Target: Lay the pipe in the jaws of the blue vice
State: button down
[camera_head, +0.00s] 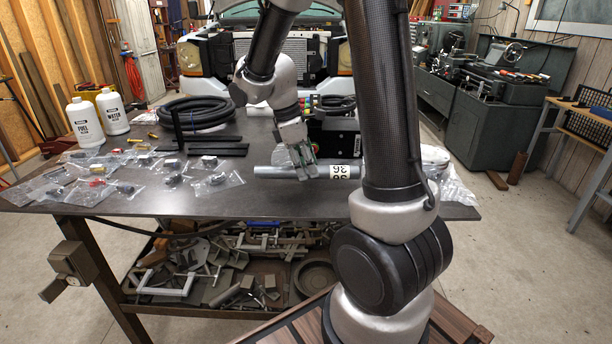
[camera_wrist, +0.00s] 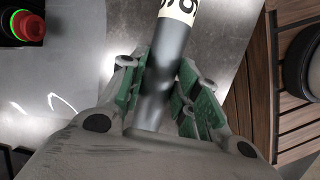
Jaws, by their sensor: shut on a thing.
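The pipe (camera_head: 274,172) is a grey tube with a white band of black characters at its right end. It lies level over the front of the dark worktable, and I cannot tell whether it touches the top. My gripper (camera_head: 302,160) comes down from above and is shut around the pipe near its middle. In the wrist view the pipe (camera_wrist: 167,62) runs between the green pads of my gripper (camera_wrist: 157,72). No clearly blue vice shows; a brownish vice-like fixture (camera_head: 72,262) sits by the table's left leg.
The worktable (camera_head: 225,205) has bare room in front of the pipe. Bagged parts (camera_head: 90,192), two white bottles (camera_head: 112,112), black bars (camera_head: 218,148) and a coiled hose (camera_head: 197,112) occupy its left and back. A red button (camera_wrist: 28,25) shows in the wrist view.

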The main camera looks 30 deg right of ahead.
jog(key=shift+f, duration=1.4)
jog(key=shift+f, duration=0.15)
jog(key=c, duration=1.1)
grip_release()
jog(key=shift+o, duration=0.2)
